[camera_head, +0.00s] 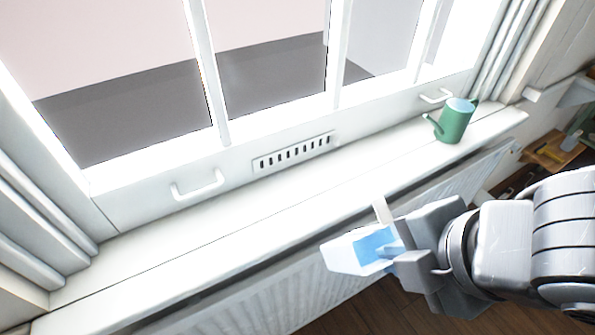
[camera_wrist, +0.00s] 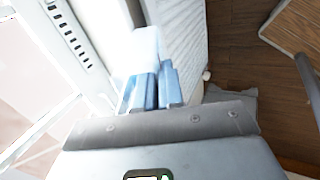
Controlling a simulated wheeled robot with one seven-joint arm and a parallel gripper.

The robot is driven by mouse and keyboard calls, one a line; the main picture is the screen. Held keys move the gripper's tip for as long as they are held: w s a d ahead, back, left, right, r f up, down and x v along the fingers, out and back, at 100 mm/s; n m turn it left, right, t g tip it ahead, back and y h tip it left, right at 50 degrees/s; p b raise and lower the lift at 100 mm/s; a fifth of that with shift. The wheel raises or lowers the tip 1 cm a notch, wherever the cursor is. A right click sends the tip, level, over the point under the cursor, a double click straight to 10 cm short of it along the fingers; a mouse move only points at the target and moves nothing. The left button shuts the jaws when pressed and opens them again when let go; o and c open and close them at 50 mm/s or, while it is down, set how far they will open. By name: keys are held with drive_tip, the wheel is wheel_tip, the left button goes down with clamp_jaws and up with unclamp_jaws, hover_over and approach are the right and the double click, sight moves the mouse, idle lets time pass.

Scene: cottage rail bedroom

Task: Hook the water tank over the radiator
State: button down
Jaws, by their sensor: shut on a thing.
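The water tank (camera_head: 342,257) is a small white open box with blue showing inside and a pale upright strip at its back. My gripper (camera_head: 392,248) is shut on its right-hand side and holds it up in front of the window sill. The white ribbed radiator (camera_head: 270,308) runs below the sill, and the tank covers part of it in the head view. In the wrist view, the tank (camera_wrist: 146,45) is a pale, washed-out shape beyond my gripper (camera_wrist: 155,88), beside the radiator (camera_wrist: 186,35). I cannot tell whether the tank touches the radiator.
The white window sill (camera_head: 215,235) overhangs the radiator. A green watering can (camera_head: 455,121) stands at its right end. Window handles (camera_head: 198,186) and a vent grille (camera_head: 293,152) are behind the sill. Wooden floor (camera_head: 365,312) is below. A wooden-topped piece of furniture (camera_wrist: 295,28) stands at the right in the wrist view.

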drive_tip(key=s+d+p, duration=0.1)
drive_tip(key=s+p, duration=0.1)
drive_tip(key=p, duration=0.1)
drive_tip(key=shift+d+p, duration=0.1)
drive_tip(key=shift+p, duration=0.2)
drive_tip(key=shift+f, duration=0.1)
idle(1.3)
